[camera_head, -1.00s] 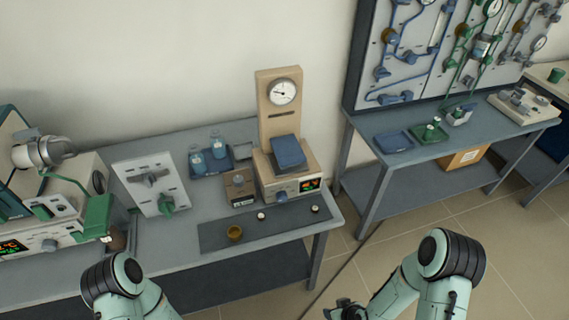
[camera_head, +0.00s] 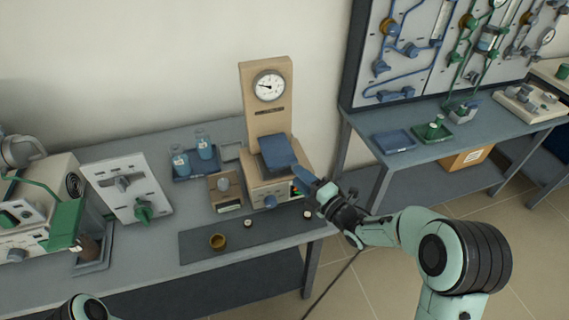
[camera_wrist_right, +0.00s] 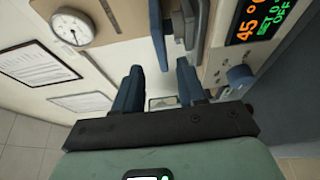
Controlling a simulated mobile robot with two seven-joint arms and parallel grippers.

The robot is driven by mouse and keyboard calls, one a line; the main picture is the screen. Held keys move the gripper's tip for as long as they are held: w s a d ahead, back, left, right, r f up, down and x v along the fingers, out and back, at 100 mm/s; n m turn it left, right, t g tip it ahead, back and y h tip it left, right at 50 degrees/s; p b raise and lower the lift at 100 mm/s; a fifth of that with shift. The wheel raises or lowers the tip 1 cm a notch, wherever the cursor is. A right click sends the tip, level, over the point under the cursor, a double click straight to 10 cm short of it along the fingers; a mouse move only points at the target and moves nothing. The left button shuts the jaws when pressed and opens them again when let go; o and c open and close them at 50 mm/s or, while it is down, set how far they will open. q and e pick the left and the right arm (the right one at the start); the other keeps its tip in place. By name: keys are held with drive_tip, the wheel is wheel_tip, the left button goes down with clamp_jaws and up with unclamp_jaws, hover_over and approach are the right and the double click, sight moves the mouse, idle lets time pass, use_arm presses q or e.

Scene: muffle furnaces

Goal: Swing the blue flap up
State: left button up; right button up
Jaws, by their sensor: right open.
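The blue flap (camera_head: 279,153) sits tilted on the front of the beige instrument (camera_head: 268,110), below its round gauge. The flap also shows near the top of the right wrist view (camera_wrist_right: 158,30), seen edge-on. My right gripper (camera_head: 300,172) is open at the right side of the flap, over the instrument's front. In the right wrist view its two blue fingers (camera_wrist_right: 159,80) stand apart with nothing between them. The flap lies just beyond the fingertips; I cannot tell if they touch it. My left gripper is out of view.
A lit display (camera_wrist_right: 248,22) and a blue knob (camera_head: 270,202) are on the instrument's front. A small beige block (camera_head: 226,190) and blue-capped bottles (camera_head: 204,146) stand to its left.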

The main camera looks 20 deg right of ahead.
sight(285, 165)
drive_tip(key=x, duration=0.7)
drive_tip(key=shift+p, duration=0.4)
clamp_jaws()
